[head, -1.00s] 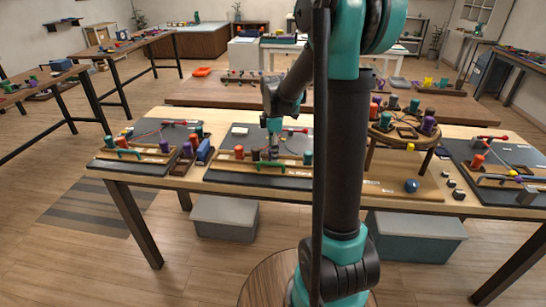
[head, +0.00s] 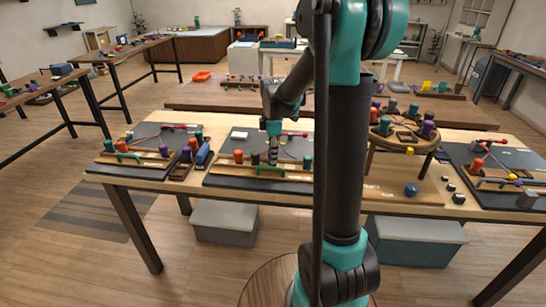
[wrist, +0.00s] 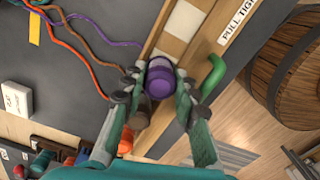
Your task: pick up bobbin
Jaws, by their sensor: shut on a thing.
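A purple bobbin (wrist: 160,77) stands between the fingertips of my gripper (wrist: 159,83) in the wrist view, with a finger against each side. My gripper is shut on it, low over the middle braiding board (head: 225,182). In the head view my gripper (head: 273,158) hides the purple bobbin. A brown bobbin (wrist: 140,112) is close beside it, and an orange bobbin (wrist: 125,141) is partly hidden behind a finger. In the head view the orange bobbin (head: 239,156) and brown bobbin (head: 255,158) stand left of my gripper. A teal bobbin (head: 308,162) stands to the right.
A green handle (wrist: 213,76) is close beside my right finger in the wrist view. Purple, orange and teal cords (wrist: 84,40) lie across the dark board. A round stand (head: 404,139) with bobbins is at the right, and another board (head: 130,163) is at the left.

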